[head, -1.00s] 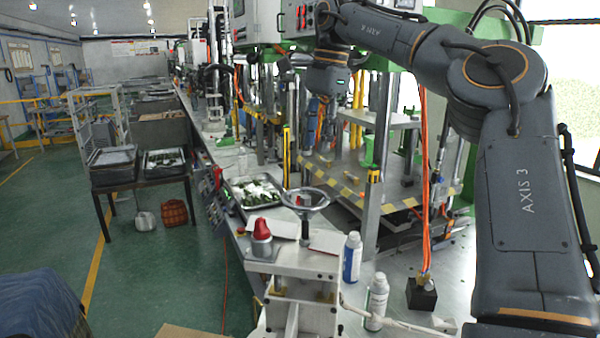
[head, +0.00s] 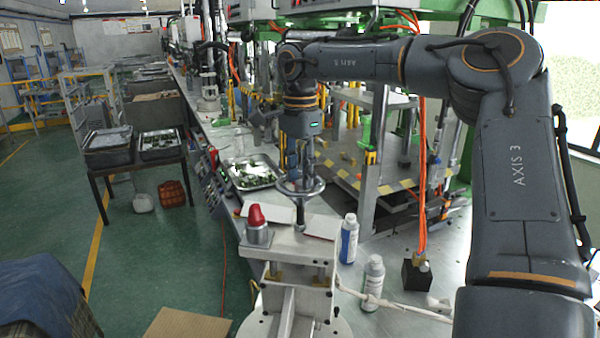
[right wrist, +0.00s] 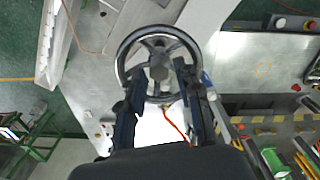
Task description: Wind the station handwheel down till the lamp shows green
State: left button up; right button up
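The station handwheel (head: 315,190) is a grey spoked ring on a short upright shaft, standing on the pale station block. In the right wrist view the wheel (right wrist: 122,52) shows from above, with its hub between my fingers. My right gripper (head: 299,168) points down over the wheel. In the wrist view its two dark fingers (right wrist: 161,78) are spread apart, and nothing is seen clamped between them. Whether they touch the spokes I cannot tell. The lamp (head: 256,215), a dome on a grey base left of the wheel, shows red. My left gripper is not in view.
Two white bottles (head: 348,240) (head: 374,280) and a black block (head: 417,274) stand right of the station block. A metal tray of green parts (head: 252,182) lies behind the wheel. The press with striped edges (head: 395,190) is at the back right.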

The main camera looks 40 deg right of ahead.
jog(key=shift+s+a+f, duration=0.1)
jog(key=shift+f, duration=0.4)
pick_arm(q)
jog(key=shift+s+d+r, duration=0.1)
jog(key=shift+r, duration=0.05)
pick_arm(e)
jog(key=shift+f, duration=0.1)
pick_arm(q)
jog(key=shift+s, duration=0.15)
pick_arm(e)
grip_shut()
jog(key=shift+m, duration=0.3)
